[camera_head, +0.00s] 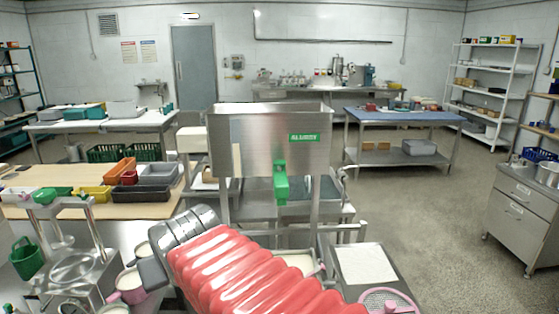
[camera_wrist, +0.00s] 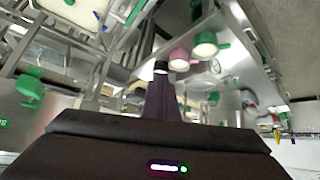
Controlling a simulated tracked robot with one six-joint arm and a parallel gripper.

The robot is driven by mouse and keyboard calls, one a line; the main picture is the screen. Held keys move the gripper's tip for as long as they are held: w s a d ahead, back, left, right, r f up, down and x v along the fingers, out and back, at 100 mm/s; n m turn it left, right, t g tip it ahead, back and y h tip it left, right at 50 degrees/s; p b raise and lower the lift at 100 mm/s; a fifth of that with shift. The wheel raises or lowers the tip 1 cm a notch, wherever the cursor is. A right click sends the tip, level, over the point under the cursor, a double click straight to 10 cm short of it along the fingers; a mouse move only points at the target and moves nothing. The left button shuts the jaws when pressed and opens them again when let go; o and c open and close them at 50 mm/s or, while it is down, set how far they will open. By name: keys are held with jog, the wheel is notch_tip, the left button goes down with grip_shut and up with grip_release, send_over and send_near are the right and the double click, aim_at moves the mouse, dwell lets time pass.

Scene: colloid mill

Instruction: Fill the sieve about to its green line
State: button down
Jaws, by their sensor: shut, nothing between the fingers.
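The sieve (camera_head: 388,302) is a round mesh with a pink rim, cut off by the bottom edge of the head view at the right. Its green line and any fill level cannot be made out. A steel hopper (camera_head: 262,140) with a green label stands in the middle, with a green handle (camera_head: 281,184) below its front. A green handle also shows at the left of the wrist view (camera_wrist: 31,88). My gripper (camera_wrist: 161,72) is shut and empty in the wrist view, with its fingertips close to pink and green vessels in the picture. In the head view my arm covers the lower middle.
A pink jug (camera_head: 128,288) stands left of my arm. A tray of white material (camera_head: 366,264) lies right of it. A wooden bench (camera_head: 100,207) with coloured bins is at the left, a blue-topped table (camera_head: 405,116) behind.

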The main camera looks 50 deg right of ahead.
jog(key=w+d+r+m+t+h, duration=0.1)
jog(key=w+d+r+m+h, duration=0.2)
jog(key=d, duration=0.7)
jog(key=w+d+r+m+t+h, duration=0.1)
jog(key=w+d+r+h, duration=0.2)
jog(key=d, duration=0.8)
jog(key=d+r+m+h, duration=0.1)
jog(key=d+r, duration=0.2)
jog(key=d, duration=0.6)
jog(key=s+d+r+m+h, duration=0.1)
jog(key=d+r, duration=0.2)
jog(key=d, duration=0.6)
jog(key=shift+s+r+h, duration=0.2)
jog(key=shift+s+h, duration=0.05)
jog(key=shift+h, duration=0.05)
send_over(279, 163)
jog(key=s+a, duration=0.1)
notch_tip(279, 163, down, 3)
jog(key=shift+a+f, duration=0.15)
jog(key=shift+f, duration=1.6)
